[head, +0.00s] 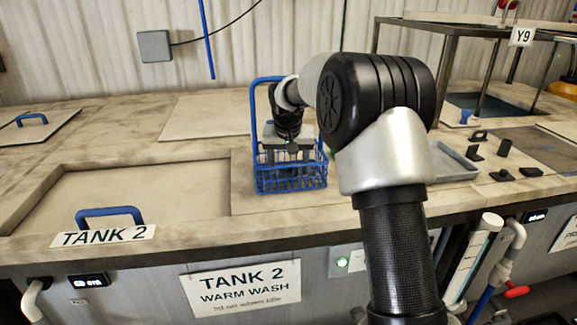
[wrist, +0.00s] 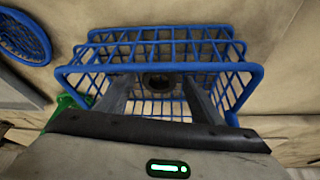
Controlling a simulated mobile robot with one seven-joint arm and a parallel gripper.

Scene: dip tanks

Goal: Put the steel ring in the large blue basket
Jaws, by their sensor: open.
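The large blue basket (head: 291,181) is an open wire basket with a tall handle, standing on the counter at centre. It fills the middle of the wrist view (wrist: 250,76). My gripper (head: 288,160) points down at it, and in the wrist view its two fingers (wrist: 158,90) are spread apart, reaching into the basket. A small dark ring (wrist: 158,81) shows between the fingers, apparently the steel ring lying on the basket floor. I see no finger closed on it. The head view does not show it clearly behind the wires.
A blue-handled lid (head: 110,213) marked TANK 2 lies left of the basket. A grey tray (head: 457,163) and several small black parts (head: 503,148) are to the right. A round blue mesh item (wrist: 25,38) and something green (wrist: 66,102) show in the wrist view.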

